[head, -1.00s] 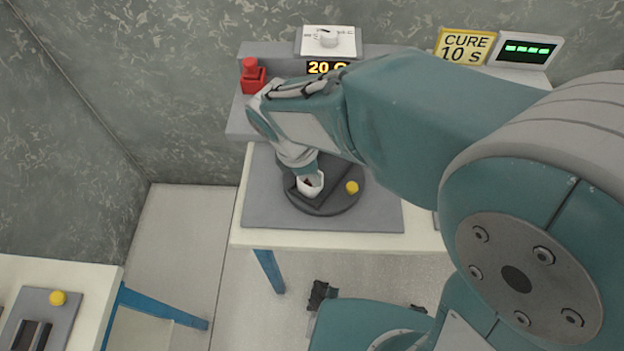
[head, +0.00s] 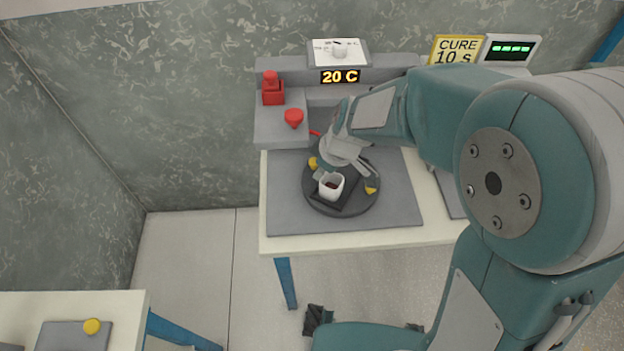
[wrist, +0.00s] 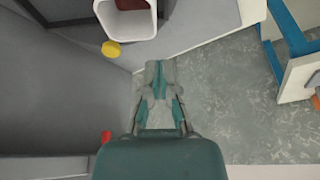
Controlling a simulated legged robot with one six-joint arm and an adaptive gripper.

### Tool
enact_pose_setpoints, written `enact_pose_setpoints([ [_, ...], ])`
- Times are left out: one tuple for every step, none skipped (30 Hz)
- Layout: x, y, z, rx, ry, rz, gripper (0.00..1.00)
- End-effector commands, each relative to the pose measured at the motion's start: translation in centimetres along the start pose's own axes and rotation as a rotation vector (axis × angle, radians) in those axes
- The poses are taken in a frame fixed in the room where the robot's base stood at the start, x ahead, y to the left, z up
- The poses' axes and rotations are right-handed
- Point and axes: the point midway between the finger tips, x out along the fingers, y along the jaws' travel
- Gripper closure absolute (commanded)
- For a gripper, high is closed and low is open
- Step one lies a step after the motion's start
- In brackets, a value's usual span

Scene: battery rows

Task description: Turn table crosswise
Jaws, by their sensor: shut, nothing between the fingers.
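The turntable (head: 362,201) is a dark round disc on a grey plate on the white table. A dark block on it lies diagonally and holds a white square cup (head: 330,187) with dark red inside. One yellow knob (head: 313,163) sits at the disc's back left and another (head: 371,188) at its right. My gripper (head: 368,176) is over the disc's right side, close to the right knob; I cannot tell whether they touch. In the wrist view its fingers (wrist: 160,68) are together and empty, with the cup (wrist: 125,20) and a yellow knob (wrist: 111,49) to their upper left.
A grey console behind carries a white dial (head: 338,50), a 20 C display (head: 340,77), a red button block (head: 272,90) and a red knob (head: 293,118). A CURE 10 s sign (head: 457,48) stands at back right. Another table (head: 130,305) is at lower left, with floor between.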

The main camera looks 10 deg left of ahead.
Motion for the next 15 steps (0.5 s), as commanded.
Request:
enact_pose_setpoints([
  [1.0, -0.1, 0.0, -0.002, -0.005, -0.005, 1.00],
  [1.5, -0.2, 0.0, -0.003, -0.006, -0.004, 1.00],
  [2.3, -0.2, 0.0, -0.002, -0.007, -0.006, 1.00],
  [2.9, -0.2, 0.0, -0.002, -0.006, -0.005, 1.00],
  [3.5, -0.2, 0.0, -0.002, -0.007, -0.005, 1.00],
  [4.2, -0.2, 0.0, -0.002, -0.007, -0.005, 1.00],
  [4.8, -0.2, 0.0, -0.002, -0.007, -0.005, 1.00],
  [5.3, -0.2, 0.0, -0.002, -0.007, -0.005, 1.00],
  [6.0, -0.2, 0.0, -0.003, -0.006, -0.005, 1.00],
  [6.4, -0.2, 0.0, -0.003, -0.007, -0.005, 1.00],
  [6.8, -0.2, 0.0, -0.003, -0.006, -0.004, 1.00],
  [7.3, -0.2, 0.0, -0.003, -0.005, -0.004, 1.00],
  [7.7, -0.1, 0.0, -0.003, -0.004, -0.003, 1.00],
  [7.9, -0.1, 0.0, -0.003, -0.004, -0.003, 1.00],
  [8.2, -0.1, 0.0, -0.003, -0.004, -0.004, 1.00],
])
